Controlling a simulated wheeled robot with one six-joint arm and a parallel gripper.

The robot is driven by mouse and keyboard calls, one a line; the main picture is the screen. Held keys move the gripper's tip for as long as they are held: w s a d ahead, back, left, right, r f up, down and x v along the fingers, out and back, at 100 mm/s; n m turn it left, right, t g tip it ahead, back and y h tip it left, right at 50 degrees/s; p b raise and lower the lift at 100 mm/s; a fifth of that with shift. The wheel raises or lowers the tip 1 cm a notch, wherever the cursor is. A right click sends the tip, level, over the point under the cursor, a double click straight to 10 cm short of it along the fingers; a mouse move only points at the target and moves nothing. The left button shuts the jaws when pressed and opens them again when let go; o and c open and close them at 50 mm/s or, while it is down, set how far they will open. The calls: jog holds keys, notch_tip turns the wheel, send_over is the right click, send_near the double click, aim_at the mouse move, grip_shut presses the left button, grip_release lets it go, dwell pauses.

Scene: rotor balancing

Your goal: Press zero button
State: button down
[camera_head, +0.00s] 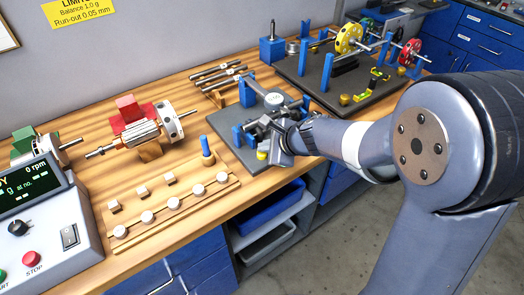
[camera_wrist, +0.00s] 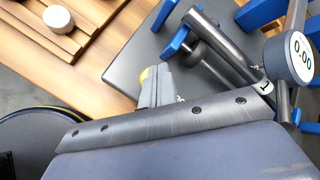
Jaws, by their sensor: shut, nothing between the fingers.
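A yellow knob (camera_head: 262,155), which looks like the zero button, sits at the front edge of the grey gauge plate (camera_head: 222,150). In the wrist view only a sliver of yellow (camera_wrist: 144,74) shows beside my fingertips. My gripper (camera_head: 274,154) is shut and empty, pointing down right at the knob. In the wrist view my gripper (camera_wrist: 158,84) covers most of it; I cannot tell whether they touch. The round gauge (camera_head: 273,101) stands behind my gripper.
A blue peg (camera_head: 207,150) and a wooden rack (camera_head: 170,205) with several round weights stand left of the plate. Blue posts and metal rods surround the gauge. A red-topped rotor (camera_head: 140,125) and the control box (camera_head: 45,225) are farther left.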

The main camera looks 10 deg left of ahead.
aim_at(266, 155)
jog(key=shift+r+p, duration=0.75)
jog(key=shift+r, duration=0.15)
jog(key=shift+r, duration=0.1)
notch_tip(266, 155, up, 5)
jog(key=p, duration=0.4)
dwell(0.5)
jog(key=shift+d, duration=0.1)
